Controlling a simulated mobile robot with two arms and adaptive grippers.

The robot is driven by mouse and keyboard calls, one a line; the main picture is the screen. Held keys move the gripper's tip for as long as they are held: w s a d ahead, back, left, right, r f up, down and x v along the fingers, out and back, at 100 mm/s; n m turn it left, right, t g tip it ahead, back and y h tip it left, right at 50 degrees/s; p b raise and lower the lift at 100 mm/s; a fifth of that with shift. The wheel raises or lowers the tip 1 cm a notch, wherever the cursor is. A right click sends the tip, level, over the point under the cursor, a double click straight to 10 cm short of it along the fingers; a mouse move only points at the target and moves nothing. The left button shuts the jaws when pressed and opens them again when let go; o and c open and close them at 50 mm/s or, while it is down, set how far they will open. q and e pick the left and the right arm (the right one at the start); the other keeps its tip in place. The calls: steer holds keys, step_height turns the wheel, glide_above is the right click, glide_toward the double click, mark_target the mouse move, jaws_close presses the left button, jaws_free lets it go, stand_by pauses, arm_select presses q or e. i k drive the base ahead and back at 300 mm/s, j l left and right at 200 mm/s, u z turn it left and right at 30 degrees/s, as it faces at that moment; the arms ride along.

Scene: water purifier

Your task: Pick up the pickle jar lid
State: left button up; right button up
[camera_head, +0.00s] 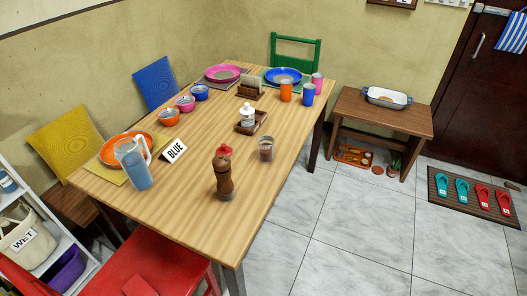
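I cannot make out a pickle jar lid for sure. A small glass jar or tumbler (266,149) with a dark label stands on the wooden table (215,205), right of its middle. Neither of my grippers shows in this view.
A water pitcher (133,164), a "BLUE" sign (174,151), an orange plate (124,148), bowls, cups and plates stand on the table. A red chair (155,262) is at its front. A side table (365,112) with a white dish is at right. The tiled floor between is clear.

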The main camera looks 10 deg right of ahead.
mark_target(224, 149)
steer(key=i+l, duration=0.15)
steer(key=l, duration=0.2)
steer(key=i+l+u, duration=0.25)
steer(key=l, duration=0.2)
steer(key=l+u, duration=0.2)
steer(key=l, duration=0.3)
steer(key=i+l+u, duration=0.25)
steer(key=l, duration=0.25)
steer(key=k, duration=0.1)
